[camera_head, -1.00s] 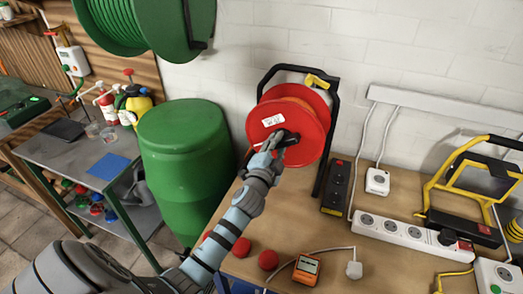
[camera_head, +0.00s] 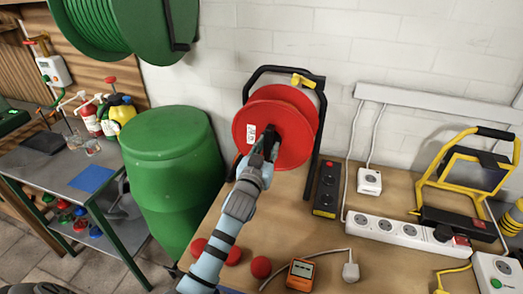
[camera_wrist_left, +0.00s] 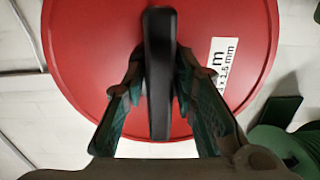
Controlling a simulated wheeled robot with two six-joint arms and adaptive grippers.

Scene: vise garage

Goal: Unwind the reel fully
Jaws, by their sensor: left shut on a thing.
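The red reel (camera_head: 292,130) stands upright in a black frame (camera_head: 321,100) on the workbench, near the wall. A white label (camera_head: 251,133) is on the left part of its front face. My left gripper (camera_head: 265,152) is at the lower middle of that face, shut on the reel's black crank handle (camera_wrist_left: 160,75). The wrist view shows one finger on each side of the handle, with the red face close behind. The gripper hides part of the handle in the head view. No cable can be made out on the reel. My right gripper is not in view.
A green barrel (camera_head: 172,175) stands left of the bench. A green hose reel (camera_head: 120,20) hangs above left.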

